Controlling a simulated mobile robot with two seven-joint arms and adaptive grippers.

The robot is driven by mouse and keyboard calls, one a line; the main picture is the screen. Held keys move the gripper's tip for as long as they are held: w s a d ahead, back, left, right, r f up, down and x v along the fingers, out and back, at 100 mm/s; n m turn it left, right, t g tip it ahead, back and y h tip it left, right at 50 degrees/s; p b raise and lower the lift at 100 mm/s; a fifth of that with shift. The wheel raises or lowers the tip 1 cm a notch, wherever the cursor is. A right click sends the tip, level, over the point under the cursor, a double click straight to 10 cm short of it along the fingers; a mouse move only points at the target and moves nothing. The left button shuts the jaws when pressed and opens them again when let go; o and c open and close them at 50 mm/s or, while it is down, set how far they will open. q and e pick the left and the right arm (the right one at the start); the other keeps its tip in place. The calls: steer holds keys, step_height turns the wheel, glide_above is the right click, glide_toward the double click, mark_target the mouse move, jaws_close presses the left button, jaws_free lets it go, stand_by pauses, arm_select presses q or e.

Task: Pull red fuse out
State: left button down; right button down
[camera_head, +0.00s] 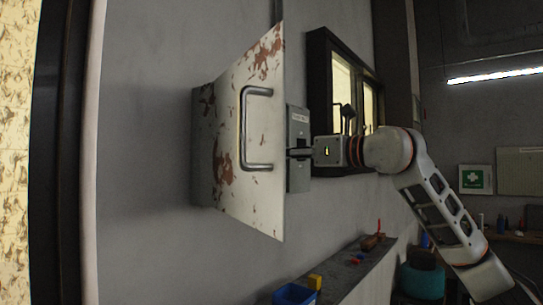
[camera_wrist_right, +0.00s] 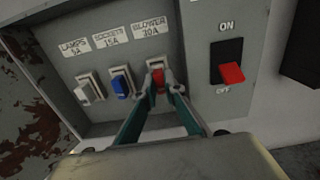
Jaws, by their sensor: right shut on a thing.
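The red fuse (camera_wrist_right: 158,76) sits under the "BLOWER 30A" label in the grey fuse panel in the right wrist view. My right gripper (camera_wrist_right: 158,91) has its two green-sided fingers closed on it, one on each side. The fuse appears to be at its holder; I cannot tell if it has shifted outward. In the head view my right gripper (camera_head: 292,153) reaches in from the right to the box, and the fuse is hidden there. My left gripper is not in view.
A blue fuse (camera_wrist_right: 122,85) and a white fuse (camera_wrist_right: 83,95) stand left of the red one. A red switch lever (camera_wrist_right: 231,74) points down towards OFF on the right. The rusty box door (camera_head: 262,190) stands open. A shelf (camera_head: 362,268) holds a blue bin (camera_head: 294,294).

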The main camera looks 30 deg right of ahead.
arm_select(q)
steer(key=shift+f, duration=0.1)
arm_select(e)
steer(key=shift+s+d, duration=0.15)
steer(key=shift+s, duration=0.25)
steer(key=shift+s+d, duration=0.1)
steer(key=shift+s, duration=0.1)
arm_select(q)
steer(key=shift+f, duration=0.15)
arm_select(e)
steer(key=shift+s+d, duration=0.1)
steer(key=shift+s, duration=0.2)
arm_select(q)
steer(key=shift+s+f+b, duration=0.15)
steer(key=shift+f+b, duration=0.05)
steer(key=shift+b, duration=0.15)
arm_select(e)
steer(key=shift+v, duration=1.05)
